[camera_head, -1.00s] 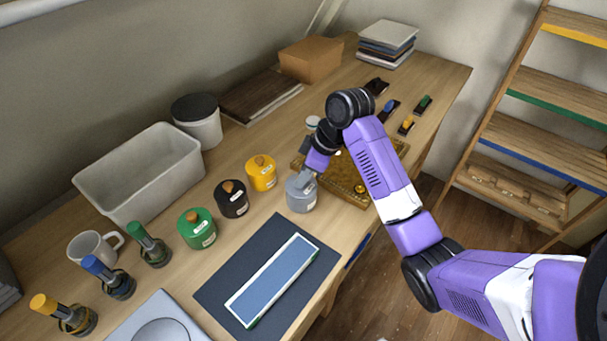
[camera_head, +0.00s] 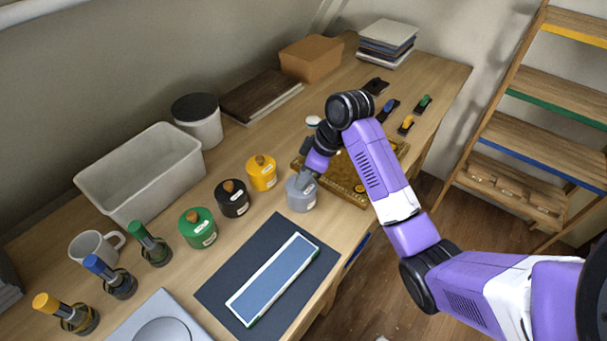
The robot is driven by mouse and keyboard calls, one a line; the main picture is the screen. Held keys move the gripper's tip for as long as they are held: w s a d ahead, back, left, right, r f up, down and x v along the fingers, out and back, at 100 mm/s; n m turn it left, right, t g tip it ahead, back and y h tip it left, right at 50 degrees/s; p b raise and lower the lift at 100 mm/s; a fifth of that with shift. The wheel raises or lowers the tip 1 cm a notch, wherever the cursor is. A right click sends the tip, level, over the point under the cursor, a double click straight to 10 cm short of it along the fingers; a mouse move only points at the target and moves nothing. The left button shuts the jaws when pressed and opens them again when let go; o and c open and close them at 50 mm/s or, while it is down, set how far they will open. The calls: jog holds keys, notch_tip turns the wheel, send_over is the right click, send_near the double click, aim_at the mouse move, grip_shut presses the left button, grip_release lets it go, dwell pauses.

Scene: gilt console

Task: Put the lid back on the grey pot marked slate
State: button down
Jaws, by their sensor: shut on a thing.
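The grey pot (camera_head: 301,200) stands on the desk at the right end of a row of pots, with a small white label on its front. My gripper (camera_head: 304,180) is at the top of this pot and shut on the lid, which is mostly hidden by the fingers. The lid appears to be at the pot's mouth; I cannot tell whether it is fully seated. The yellow pot (camera_head: 262,175), black pot (camera_head: 233,201) and green pot (camera_head: 197,230) stand to the left with lids and brown knobs on.
A dark mat (camera_head: 215,292) with a blue panel (camera_head: 272,279) lies in front. A gilt tray (camera_head: 346,187) lies partly under my arm. A grey bin (camera_head: 142,180), a white mug (camera_head: 92,247) and stamps (camera_head: 146,245) stand left. Shelves (camera_head: 545,130) stand right.

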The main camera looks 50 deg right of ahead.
dwell(0.4)
jog(key=c, duration=0.6)
grip_release()
jog(key=shift+c, duration=0.2)
jog(key=shift+r, duration=0.15)
jog(key=shift+r+p, duration=2.25)
jog(key=shift+p, duration=0.05)
jog(key=shift+r+p, duration=0.55)
jog(key=shift+r, duration=0.55)
